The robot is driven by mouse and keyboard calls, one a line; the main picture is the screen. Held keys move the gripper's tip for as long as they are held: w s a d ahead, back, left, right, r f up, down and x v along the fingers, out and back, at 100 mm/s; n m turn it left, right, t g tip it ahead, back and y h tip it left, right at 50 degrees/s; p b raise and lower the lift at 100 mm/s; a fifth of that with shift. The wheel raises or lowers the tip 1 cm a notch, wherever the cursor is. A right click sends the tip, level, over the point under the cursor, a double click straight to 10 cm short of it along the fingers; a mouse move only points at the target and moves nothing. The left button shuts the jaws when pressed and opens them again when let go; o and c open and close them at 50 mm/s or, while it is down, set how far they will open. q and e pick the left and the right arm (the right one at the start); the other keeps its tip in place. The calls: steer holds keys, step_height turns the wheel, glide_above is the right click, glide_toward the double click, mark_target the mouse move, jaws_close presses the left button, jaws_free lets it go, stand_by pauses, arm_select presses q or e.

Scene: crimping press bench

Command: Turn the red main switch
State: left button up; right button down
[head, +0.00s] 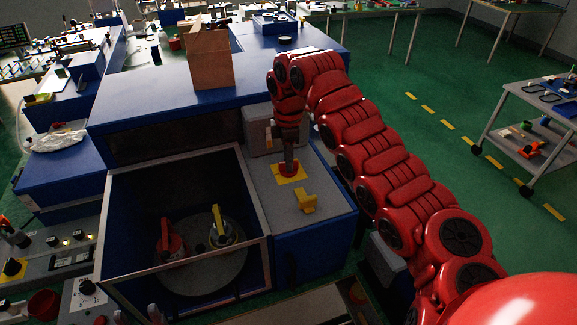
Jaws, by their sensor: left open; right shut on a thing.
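The red main switch (289,171) sits on a yellow square plate (276,177) on the grey top of the blue press housing. My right gripper (289,163) reaches down from above and is shut on the switch. The fingers and wrist hide part of the switch, and its turn position cannot be made out. My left gripper is not seen in this view.
To the left is an open framed chamber (258,200) with a round table (205,280) holding red and yellow-topped parts. A brown box (209,58) stands behind on the blue housing.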

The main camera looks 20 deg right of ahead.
steer(key=shift+w+n+b, duration=0.1)
steer(key=shift+n+b, duration=0.5)
steer(key=shift+n, duration=0.5)
steer(key=shift+r, duration=0.1)
steer(key=c, duration=0.8)
jaws_free()
steer(key=shift+r, duration=0.1)
